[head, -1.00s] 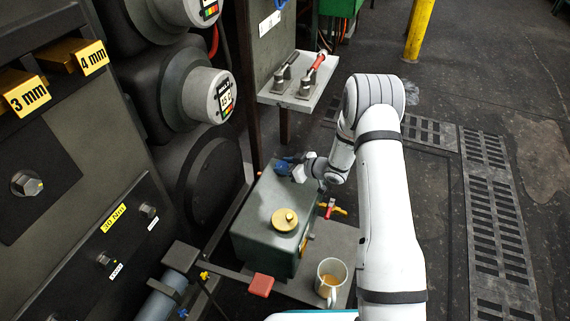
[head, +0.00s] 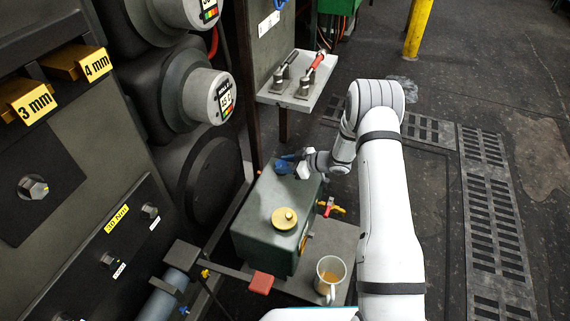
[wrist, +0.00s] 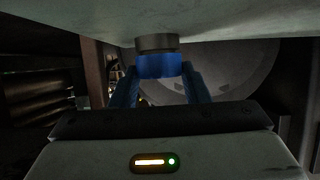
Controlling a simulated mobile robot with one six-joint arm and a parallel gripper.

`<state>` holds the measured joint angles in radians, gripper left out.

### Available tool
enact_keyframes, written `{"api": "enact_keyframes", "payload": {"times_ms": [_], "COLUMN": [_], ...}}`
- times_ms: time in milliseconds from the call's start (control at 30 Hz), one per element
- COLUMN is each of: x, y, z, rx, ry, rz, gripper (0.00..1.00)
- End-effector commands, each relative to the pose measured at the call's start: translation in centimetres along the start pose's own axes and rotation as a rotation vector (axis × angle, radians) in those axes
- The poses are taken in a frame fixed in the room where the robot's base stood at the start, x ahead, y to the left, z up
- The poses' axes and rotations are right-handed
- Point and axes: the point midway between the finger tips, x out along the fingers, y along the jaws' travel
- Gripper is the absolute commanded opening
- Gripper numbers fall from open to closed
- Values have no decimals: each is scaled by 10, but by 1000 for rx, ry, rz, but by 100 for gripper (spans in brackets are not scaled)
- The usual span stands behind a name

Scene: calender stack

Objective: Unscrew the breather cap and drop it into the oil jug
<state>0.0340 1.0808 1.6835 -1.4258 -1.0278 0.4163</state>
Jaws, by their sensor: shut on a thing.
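The breather cap is blue and sits over a dark grey collar at the far end of the grey-green tank (head: 262,198). In the wrist view the blue cap (wrist: 160,66) is between the two blue fingers of my gripper (wrist: 160,73), which is shut on it. The collar still meets the tank surface; I cannot tell how far it is unscrewed. In the head view my gripper (head: 289,162) reaches the tank's far end from the right and mostly hides the cap. The oil jug (head: 331,277), clear with amber liquid, stands in front of the tank.
A brass cap (head: 284,218) is on the tank's near top. A red-and-yellow valve (head: 329,208) sticks out at its right. A red block (head: 261,283) is left of the jug. Dark rollers and machine panels line the left.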

Motion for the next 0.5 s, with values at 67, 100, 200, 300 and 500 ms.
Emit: {"api": "enact_keyframes", "payload": {"times_ms": [67,100,200,300,500], "x": [0,0,0,1,1], "y": [-1,0,1,1,0], "z": [0,0,0,1,1], "rx": [-6,-16,-47,-72,-82], "ry": [0,1,-1,0,-1], "rz": [-16,-34,-98,-153,-177], "gripper": [18,18,18,18,18]}}
